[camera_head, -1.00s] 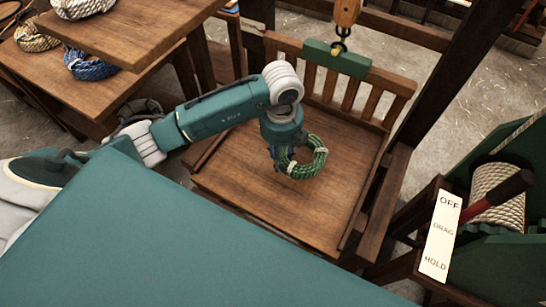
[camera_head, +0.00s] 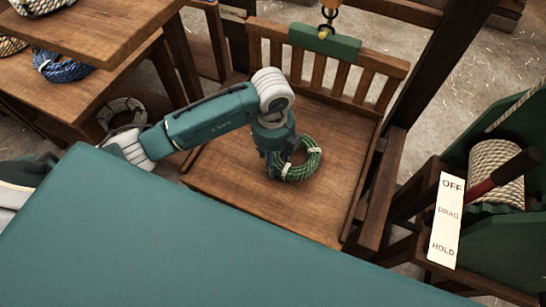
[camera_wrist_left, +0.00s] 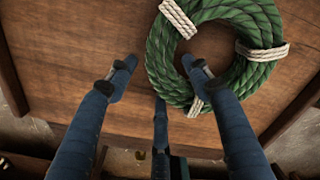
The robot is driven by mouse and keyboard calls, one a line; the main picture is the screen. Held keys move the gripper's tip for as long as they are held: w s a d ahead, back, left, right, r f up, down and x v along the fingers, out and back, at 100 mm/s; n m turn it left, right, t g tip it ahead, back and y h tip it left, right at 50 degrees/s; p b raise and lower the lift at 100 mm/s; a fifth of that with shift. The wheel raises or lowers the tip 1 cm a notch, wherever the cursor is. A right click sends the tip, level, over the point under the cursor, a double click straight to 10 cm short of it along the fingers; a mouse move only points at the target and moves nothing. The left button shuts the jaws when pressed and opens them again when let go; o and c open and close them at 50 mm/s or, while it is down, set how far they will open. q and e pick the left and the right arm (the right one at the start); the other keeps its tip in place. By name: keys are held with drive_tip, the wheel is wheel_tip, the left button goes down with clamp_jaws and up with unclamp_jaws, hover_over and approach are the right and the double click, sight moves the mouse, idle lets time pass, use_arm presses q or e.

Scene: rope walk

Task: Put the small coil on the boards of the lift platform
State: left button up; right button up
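The small coil (camera_head: 313,160), green rope with white bindings, lies on the brown boards of the lift platform (camera_head: 325,205). It looks flat on them. In the left wrist view the coil (camera_wrist_left: 162,58) fills the upper right, over the boards (camera_wrist_left: 70,60). My left gripper (camera_head: 270,168) is at the coil's left side in the head view. In the wrist view my left gripper (camera_wrist_left: 160,75) has its fingers spread. The right finger overlaps the coil's near left edge; whether it touches is unclear. My right gripper is out of view.
The platform has a slatted back rail with a green block (camera_head: 325,41) and a hook above. A drum of white rope (camera_head: 496,170) with a lever and an OFF/DRAG/HOLD plate (camera_head: 446,222) stands at right. Wooden shelves with other coils (camera_head: 62,66) stand at left.

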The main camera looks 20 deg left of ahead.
use_arm(q)
wheel_tip(320, 180, up, 12)
drive_tip(key=shift+r, duration=0.2)
idle(0.4)
idle(0.5)
